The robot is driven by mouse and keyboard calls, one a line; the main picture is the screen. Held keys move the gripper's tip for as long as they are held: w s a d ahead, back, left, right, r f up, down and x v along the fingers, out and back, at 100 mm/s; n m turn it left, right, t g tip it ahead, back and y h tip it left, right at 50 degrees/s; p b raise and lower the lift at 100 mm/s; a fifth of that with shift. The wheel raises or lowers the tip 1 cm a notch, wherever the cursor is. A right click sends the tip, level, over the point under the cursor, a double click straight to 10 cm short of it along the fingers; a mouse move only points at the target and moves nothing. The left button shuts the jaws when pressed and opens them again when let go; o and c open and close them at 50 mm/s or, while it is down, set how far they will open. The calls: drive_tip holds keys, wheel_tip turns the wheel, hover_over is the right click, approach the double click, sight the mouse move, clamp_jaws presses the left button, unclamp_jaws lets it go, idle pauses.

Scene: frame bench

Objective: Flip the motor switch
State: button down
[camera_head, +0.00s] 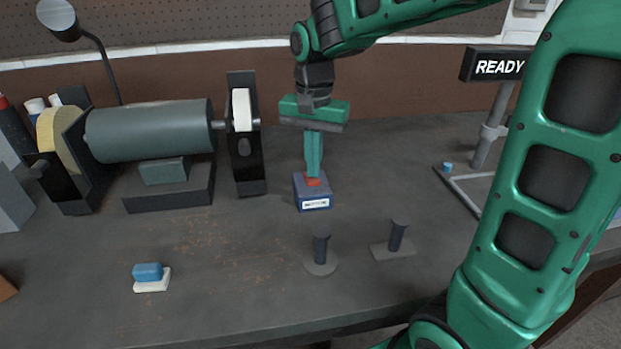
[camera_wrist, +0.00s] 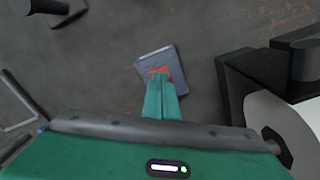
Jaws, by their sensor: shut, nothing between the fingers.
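The motor switch is a small blue box (camera_head: 312,200) with a white label on its front and a red rocker (camera_head: 313,182) on top. It stands on the bench to the right of the bench grinder. My gripper (camera_head: 313,172) points straight down over it, its green fingers shut and empty. The fingertips are at the red rocker and partly cover it; I cannot tell whether they press on it. In the wrist view the blue box (camera_wrist: 148,61) and a bit of red rocker (camera_wrist: 157,72) show beyond the shut fingertips (camera_wrist: 161,78).
The grinder motor (camera_head: 150,130) with its white wheel (camera_head: 242,110) stands close left of the switch. Two dark posts (camera_head: 321,250) (camera_head: 396,236) stand in front. A blue and white block (camera_head: 150,277) lies front left. A READY sign (camera_head: 497,66) stands at the right.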

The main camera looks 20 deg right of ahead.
drive_tip(key=shift+f, duration=0.75)
idle(0.8)
drive_tip(key=shift+r, duration=3.5)
drive_tip(key=shift+n, duration=0.9)
drive_tip(key=s+d+f, duration=0.3)
drive_tip(key=s+d, duration=0.2)
drive_tip(key=s, duration=0.2)
drive_tip(key=s+d+f, duration=0.3)
drive_tip(key=s+d, duration=0.3)
drive_tip(key=s, duration=0.2)
drive_tip(key=s+d+f, duration=0.3)
drive_tip(key=s+d, duration=0.3)
drive_tip(key=s, duration=0.2)
drive_tip(key=shift+s+d, duration=0.2)
drive_tip(key=shift+s, duration=0.05)
drive_tip(key=shift+s+f, duration=0.3)
drive_tip(key=shift+s, duration=0.1)
